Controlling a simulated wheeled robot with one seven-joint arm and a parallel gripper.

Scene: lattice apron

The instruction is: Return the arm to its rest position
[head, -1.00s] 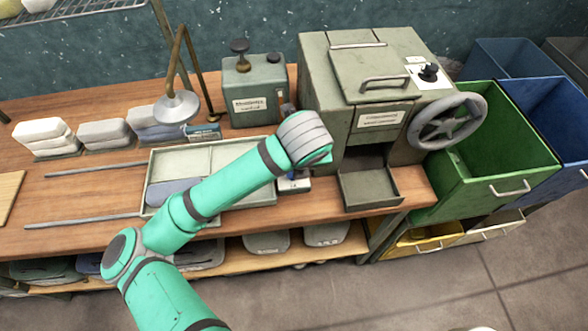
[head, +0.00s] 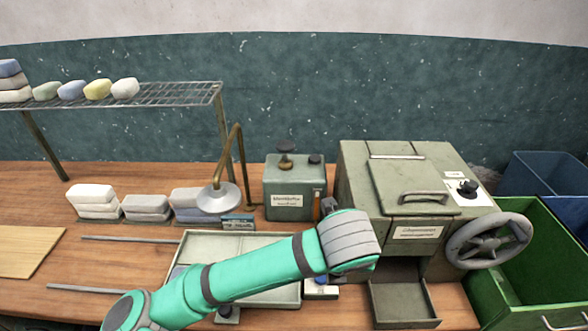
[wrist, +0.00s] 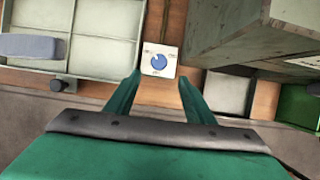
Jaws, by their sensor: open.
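My green arm reaches from the bottom of the head view over the divided tray toward the machine. In that view my gripper's fingers are hidden behind the grey wrist end. In the wrist view my gripper (wrist: 160,88) has its two green fingers apart, with nothing between them. Past the fingertips lies a small white box with a blue knob (wrist: 158,62), on the bench; it shows partly beneath my arm in the head view (head: 321,289).
A divided tray (head: 215,241) lies under my arm. A grey-green machine (head: 418,232) with a handwheel (head: 488,241) and an open drawer (head: 403,304) stands to the right. A lamp (head: 218,197), a dispenser (head: 290,205) and a wire shelf (head: 150,96) are behind. A green bin (head: 535,240) stands at far right.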

